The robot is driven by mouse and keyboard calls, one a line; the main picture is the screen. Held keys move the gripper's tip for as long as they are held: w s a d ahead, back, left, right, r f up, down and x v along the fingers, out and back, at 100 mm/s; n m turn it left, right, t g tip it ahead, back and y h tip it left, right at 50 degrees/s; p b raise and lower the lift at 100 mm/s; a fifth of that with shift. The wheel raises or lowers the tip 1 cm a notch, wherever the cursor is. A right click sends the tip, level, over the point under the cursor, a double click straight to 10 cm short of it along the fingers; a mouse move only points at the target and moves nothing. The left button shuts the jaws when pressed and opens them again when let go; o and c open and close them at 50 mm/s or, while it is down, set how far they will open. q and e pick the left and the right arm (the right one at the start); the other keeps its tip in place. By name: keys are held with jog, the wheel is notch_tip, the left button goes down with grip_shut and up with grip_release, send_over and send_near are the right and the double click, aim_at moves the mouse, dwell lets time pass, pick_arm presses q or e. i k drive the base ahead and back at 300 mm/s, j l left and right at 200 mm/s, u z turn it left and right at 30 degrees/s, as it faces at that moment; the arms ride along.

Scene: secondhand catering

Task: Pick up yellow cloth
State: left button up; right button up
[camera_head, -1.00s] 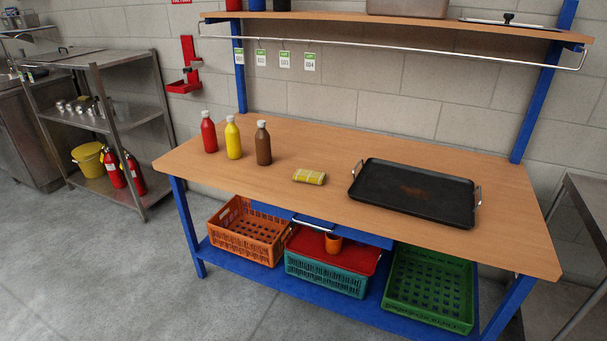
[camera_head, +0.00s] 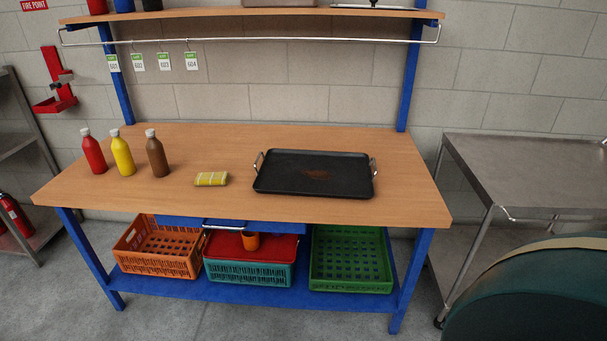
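The yellow cloth (camera_head: 211,179) is a small folded piece with a pale pattern. It lies flat on the wooden tabletop (camera_head: 220,207) of the blue-framed workbench, near the front edge. It sits between the brown bottle (camera_head: 157,156) and the black griddle tray (camera_head: 315,174), touching neither. Neither of my grippers is in the head view, and nothing covers the cloth.
A red bottle (camera_head: 94,154) and a yellow bottle (camera_head: 123,155) stand left of the brown one. Orange (camera_head: 152,262), teal (camera_head: 249,274) and green (camera_head: 350,276) crates sit on the lower shelf. A steel table (camera_head: 530,170) and a dark green rounded object (camera_head: 535,300) are at right.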

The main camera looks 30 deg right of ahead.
aim_at(207, 180)
jog(key=i+j+z, duration=0.35)
jog(key=i, duration=0.4)
jog(key=i+j+z, duration=0.3)
jog(key=i+j, duration=0.3)
jog(key=i, duration=0.1)
